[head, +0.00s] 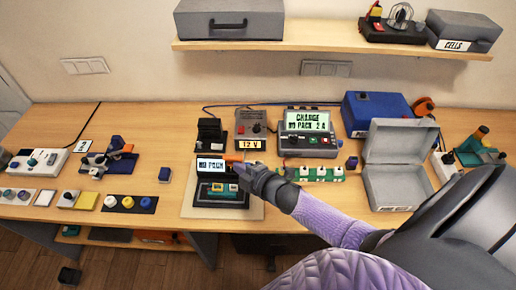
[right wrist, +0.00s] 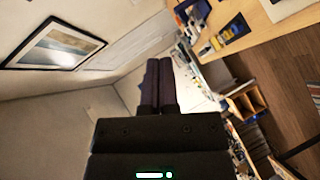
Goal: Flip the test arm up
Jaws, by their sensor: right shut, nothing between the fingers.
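A small tester with a screen reading "NO PACK" (head: 210,165) stands on a pale mat (head: 190,206) at the middle front of the bench. A dark base with a teal and yellow part (head: 222,190) lies in front of the screen. A small orange piece (head: 233,157) shows beside the screen; I cannot tell whether it is the test arm. My right gripper (head: 238,170) is at the screen's right side, fingers pointing left, and hides part of the tester. I cannot tell whether it touches. In the right wrist view its fingers (right wrist: 158,85) are shut together and empty.
Behind stand a "12 V" supply (head: 252,126) and a charger reading "CHARGE NO PACK 2 A" (head: 308,122). A green board (head: 318,173) and an open grey case (head: 397,186) lie to the right. Switch panels (head: 39,162) and a button strip (head: 130,203) are left.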

